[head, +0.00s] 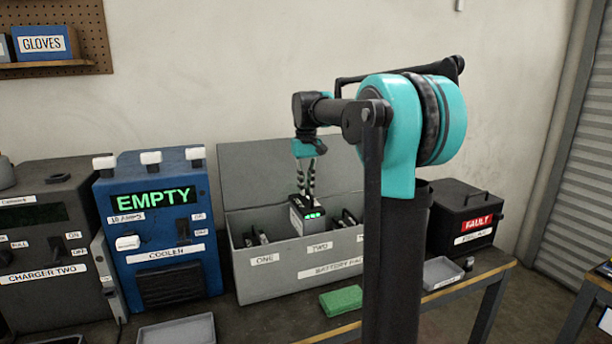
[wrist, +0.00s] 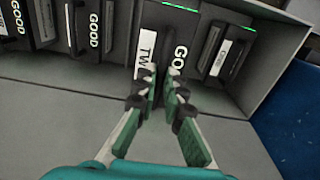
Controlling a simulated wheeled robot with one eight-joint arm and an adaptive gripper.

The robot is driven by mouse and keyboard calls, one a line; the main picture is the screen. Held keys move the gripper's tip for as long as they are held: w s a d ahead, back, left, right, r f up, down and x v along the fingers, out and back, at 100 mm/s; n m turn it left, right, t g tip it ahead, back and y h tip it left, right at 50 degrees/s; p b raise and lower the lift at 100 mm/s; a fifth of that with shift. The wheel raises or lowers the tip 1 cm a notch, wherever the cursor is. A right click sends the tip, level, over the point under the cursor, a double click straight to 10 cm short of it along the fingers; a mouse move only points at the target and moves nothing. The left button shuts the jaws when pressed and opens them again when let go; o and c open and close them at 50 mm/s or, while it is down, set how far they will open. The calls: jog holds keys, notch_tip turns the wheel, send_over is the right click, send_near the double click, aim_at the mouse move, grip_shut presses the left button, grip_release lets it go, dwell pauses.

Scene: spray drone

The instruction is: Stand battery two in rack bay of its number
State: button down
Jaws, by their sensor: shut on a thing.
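My gripper (head: 306,194) is shut on a dark battery (head: 313,215) with green lights on its face. The battery is upright at the grey battery rack (head: 296,284), behind the TWO label (head: 320,247) on the front wall. Its top stands higher than the neighbouring batteries; its lower part is hidden by the wall, so I cannot tell whether it touches the bay floor. In the wrist view my fingertips (wrist: 161,75) close at the held battery (wrist: 167,20), which bears a partly covered label starting "TW" and part of the word GOOD.
Other batteries stand on both sides, one (head: 256,239) behind the ONE label and another (head: 345,221) to the right. The raised lid (head: 285,165) is behind. A blue cooler (head: 160,235) stands left, a black fault box (head: 464,220) right, a green sponge (head: 341,300) in front.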

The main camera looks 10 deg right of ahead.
jog(key=shift+f, duration=5.6)
jog(key=shift+f, duration=0.1)
jog(key=c, duration=1.6)
grip_release()
notch_tip(320, 180, up, 12)
jog(key=shift+r, duration=0.1)
